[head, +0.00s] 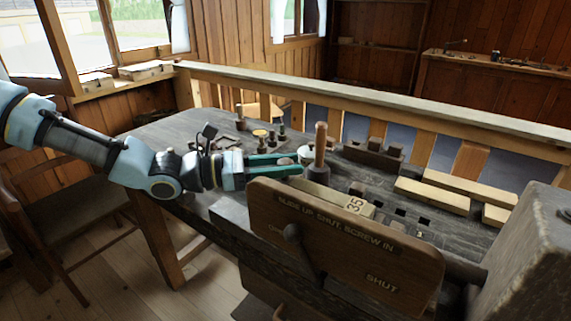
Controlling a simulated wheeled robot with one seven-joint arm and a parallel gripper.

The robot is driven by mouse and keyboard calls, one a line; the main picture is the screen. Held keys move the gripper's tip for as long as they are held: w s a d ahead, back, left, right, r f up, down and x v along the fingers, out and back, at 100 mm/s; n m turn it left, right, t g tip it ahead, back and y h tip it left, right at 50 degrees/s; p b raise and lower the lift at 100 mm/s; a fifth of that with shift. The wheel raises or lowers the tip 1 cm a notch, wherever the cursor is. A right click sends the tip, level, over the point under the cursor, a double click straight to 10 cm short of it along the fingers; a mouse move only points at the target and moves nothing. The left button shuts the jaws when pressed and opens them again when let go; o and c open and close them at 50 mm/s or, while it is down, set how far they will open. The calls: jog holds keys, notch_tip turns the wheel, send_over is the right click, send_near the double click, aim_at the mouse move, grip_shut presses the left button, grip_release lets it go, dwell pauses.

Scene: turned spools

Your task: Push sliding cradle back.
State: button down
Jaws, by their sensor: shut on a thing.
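My gripper (297,163) reaches in from the left over the bench, its teal fingers closed on a small dark rounded piece (286,162). Just right of the fingertips stands an upright turned wooden handle (320,145) on a dark base, with a whitish round part (304,153) beside it. I cannot tell for certain which part is the sliding cradle; the dark block row (362,190) behind the sign board may belong to it. The brown board (340,240) reads "SLIDE UP SHUT, SCREW IN" and "SHUT", and bears a dark lever (297,240). It hides the fixture's lower front.
Pale wooden bars (432,195) and a dark notched block (373,153) sit farther right. Small turned pieces (260,134) stand behind my gripper. A rail (380,105) runs along the back; a grey block (530,250) stands at right.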

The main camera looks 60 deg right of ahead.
jog(key=shift+w, duration=0.1)
jog(key=w+p, duration=0.3)
jog(key=w, duration=1.2)
jog(key=shift+p, duration=0.35)
jog(key=shift+w, duration=0.1)
jog(key=c, duration=0.7)
grip_release()
jog(key=shift+a, duration=0.1)
jog(key=shift+c, duration=0.2)
jog(key=b+v, duration=0.3)
jog(key=v, duration=0.7)
jog(key=shift+w+a, duration=0.25)
jog(key=shift+a, duration=0.05)
